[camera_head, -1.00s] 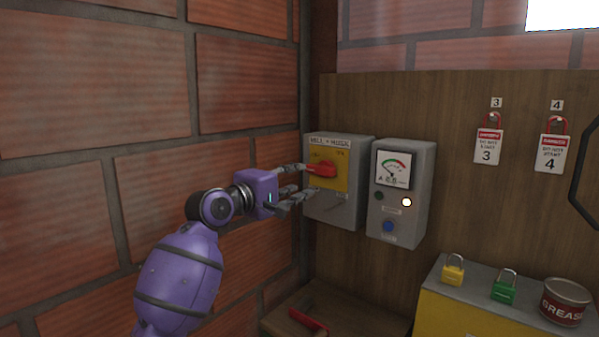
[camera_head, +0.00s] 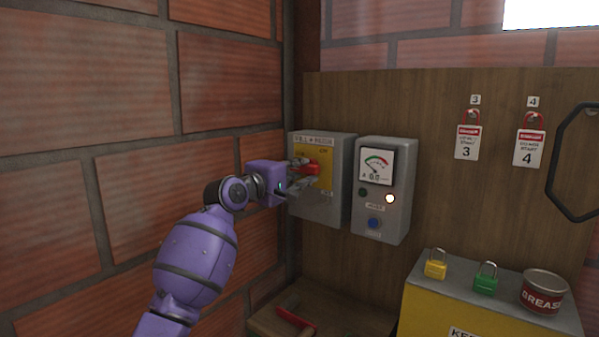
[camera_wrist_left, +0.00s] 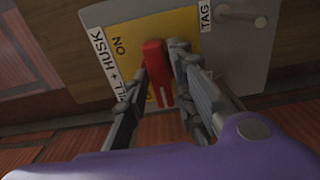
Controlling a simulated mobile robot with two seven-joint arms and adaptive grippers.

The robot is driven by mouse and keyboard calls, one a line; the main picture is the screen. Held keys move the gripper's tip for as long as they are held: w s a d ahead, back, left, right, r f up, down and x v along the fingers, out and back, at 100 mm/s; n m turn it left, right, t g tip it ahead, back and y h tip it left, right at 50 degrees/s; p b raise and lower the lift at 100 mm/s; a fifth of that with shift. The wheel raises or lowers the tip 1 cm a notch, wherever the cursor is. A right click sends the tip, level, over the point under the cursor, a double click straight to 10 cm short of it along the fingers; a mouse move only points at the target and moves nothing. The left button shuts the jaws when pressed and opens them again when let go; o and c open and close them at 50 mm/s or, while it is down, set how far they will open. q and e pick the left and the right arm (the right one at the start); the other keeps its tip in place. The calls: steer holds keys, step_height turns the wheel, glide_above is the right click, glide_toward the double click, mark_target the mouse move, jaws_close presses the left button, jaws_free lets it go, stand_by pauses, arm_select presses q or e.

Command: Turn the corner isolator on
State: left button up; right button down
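The corner isolator (camera_head: 320,207) is a grey box with a yellow plate and a red handle (camera_head: 314,169), mounted on the wood panel near the brick corner. In the left wrist view, the handle (camera_wrist_left: 157,70) lies lengthwise between my fingers, with the "ON" mark on the plate to its left. My left gripper (camera_head: 302,171) is at the front of the isolator. Its fingers (camera_wrist_left: 160,78) straddle the handle and look open, with a gap beside it; contact at the tips is unclear. The fingers partly hide the plate. My right gripper is not in view.
A grey meter box (camera_head: 383,190) with a lit lamp and a blue button is just right of the isolator. A yellow padlock (camera_head: 435,264), green padlock (camera_head: 485,279) and grease tin (camera_head: 543,292) stand on a yellow box (camera_head: 430,312). The brick wall (camera_head: 90,80) is close on the left.

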arm_select(q)
jaws_close()
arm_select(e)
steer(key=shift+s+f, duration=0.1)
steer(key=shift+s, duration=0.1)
